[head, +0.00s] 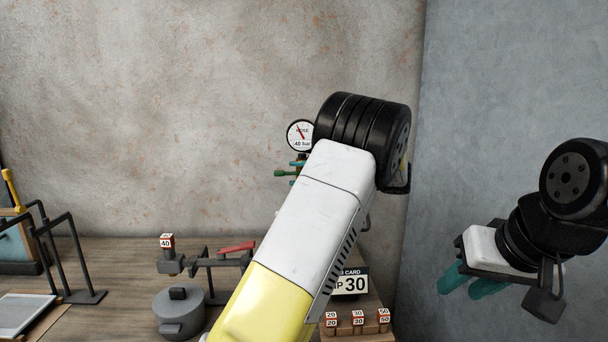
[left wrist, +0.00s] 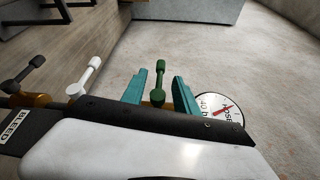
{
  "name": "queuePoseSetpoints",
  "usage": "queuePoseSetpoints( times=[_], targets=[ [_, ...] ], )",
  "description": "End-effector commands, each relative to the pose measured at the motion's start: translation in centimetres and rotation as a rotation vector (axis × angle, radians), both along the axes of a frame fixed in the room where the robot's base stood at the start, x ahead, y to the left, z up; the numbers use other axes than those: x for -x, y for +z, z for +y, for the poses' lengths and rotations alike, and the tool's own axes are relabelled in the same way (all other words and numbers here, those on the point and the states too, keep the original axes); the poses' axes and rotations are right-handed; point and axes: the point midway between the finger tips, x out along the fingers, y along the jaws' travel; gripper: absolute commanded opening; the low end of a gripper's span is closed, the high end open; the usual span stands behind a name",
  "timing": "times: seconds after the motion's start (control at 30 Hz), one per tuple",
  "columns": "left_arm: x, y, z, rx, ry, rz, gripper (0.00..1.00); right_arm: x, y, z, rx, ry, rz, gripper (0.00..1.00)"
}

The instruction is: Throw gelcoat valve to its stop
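In the left wrist view a green valve lever (left wrist: 158,86) stands between the two teal fingers of my left gripper (left wrist: 158,88). The fingers are open, with a gap on each side of the lever. A white lever (left wrist: 86,76) and a dark grey lever (left wrist: 26,74) stand to the left, near a BLEED label. Which lever is the gelcoat valve I cannot read. In the head view the green lever (head: 284,173) shows below a round HOSE gauge (head: 300,135); my left arm hides most of the gripper. My right gripper (head: 461,291) is open and empty at the right.
Black frames (head: 73,262) stand at left. Walls close the back and right.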

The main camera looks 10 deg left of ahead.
Motion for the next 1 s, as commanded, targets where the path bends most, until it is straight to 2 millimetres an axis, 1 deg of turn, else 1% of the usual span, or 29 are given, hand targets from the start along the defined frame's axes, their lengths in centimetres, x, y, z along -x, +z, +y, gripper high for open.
queuePoseSetpoints(
  times=[0.03,0.1,0.2,0.3,0.43,1.0],
  targets=[
    [0.0,0.1,-1.0,-0.001,-0.003,-0.001,0.36,0.0,0.0,0.0,0.0,0.0,0.0,0.36],
    [0.2,0.1,-2.2,0.0,-0.003,0.0,0.36,0.0,0.0,0.0,0.0,0.0,0.0,0.36],
    [0.3,0.2,-3.5,0.0,-0.003,0.0,0.36,0.0,0.0,0.0,0.0,0.0,0.0,0.36],
    [0.4,0.2,-4.2,-0.001,-0.001,0.0,0.36,0.0,0.0,0.0,0.0,0.0,0.0,0.36],
    [0.5,0.3,-4.5,-0.001,0.0,0.0,0.36,0.0,0.0,0.0,0.0,0.0,0.0,0.36],
    [0.5,0.3,-4.4,0.0,-0.001,0.001,0.36,0.0,0.0,0.0,0.0,0.0,0.0,0.36]
  ],
)
